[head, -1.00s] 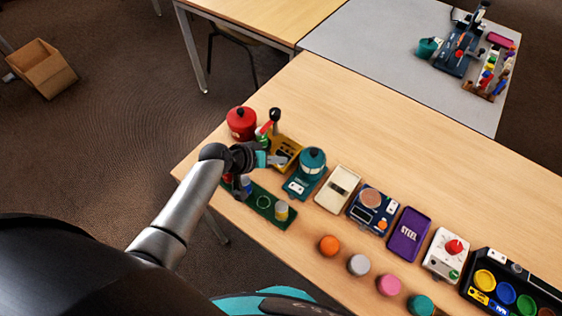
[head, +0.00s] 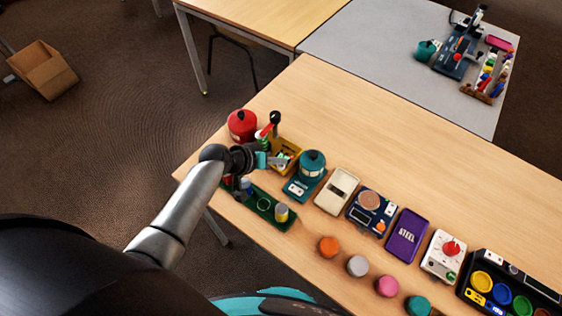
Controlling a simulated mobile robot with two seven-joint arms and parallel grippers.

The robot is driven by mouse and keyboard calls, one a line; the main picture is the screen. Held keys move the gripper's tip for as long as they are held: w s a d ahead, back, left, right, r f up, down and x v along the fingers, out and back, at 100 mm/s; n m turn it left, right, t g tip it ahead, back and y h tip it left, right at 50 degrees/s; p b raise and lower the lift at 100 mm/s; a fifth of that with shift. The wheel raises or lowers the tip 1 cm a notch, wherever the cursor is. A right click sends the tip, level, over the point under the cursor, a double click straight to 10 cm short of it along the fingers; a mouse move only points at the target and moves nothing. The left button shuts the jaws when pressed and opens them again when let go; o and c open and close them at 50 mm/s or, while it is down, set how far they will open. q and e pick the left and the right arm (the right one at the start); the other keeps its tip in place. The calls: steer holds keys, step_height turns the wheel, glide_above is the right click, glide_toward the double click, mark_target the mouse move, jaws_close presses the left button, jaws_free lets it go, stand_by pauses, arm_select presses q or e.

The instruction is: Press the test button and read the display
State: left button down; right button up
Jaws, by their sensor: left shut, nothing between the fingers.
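My left gripper (head: 266,160) is shut and empty, its fingertips at the left edge of a yellow device (head: 291,148). I cannot tell whether they touch it. The yellow device has a red arm and black knob at its back; light and green patches show on its face, too small to read. The gripper hides part of it. A navy device (head: 362,217) with a round copper plate, small dark window and orange button stands further right. A white box (head: 437,263) has a red knob and a green button. Which button is the test button I cannot tell. My right gripper is out of view.
A red pot (head: 241,122) stands behind the gripper, and a green tray (head: 273,216) lies in front. A teal device (head: 305,185), beige case (head: 328,203) and purple STEEL tray (head: 400,246) line up rightward. Several coloured discs lie along the front. The table's back is clear.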

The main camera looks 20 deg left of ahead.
arm_select(q)
steer(key=shift+r, duration=0.25)
step_height(320, 180, up, 5)
steer(key=p, duration=0.5)
steer(key=shift+f, duration=0.1)
stand_by(0.7)
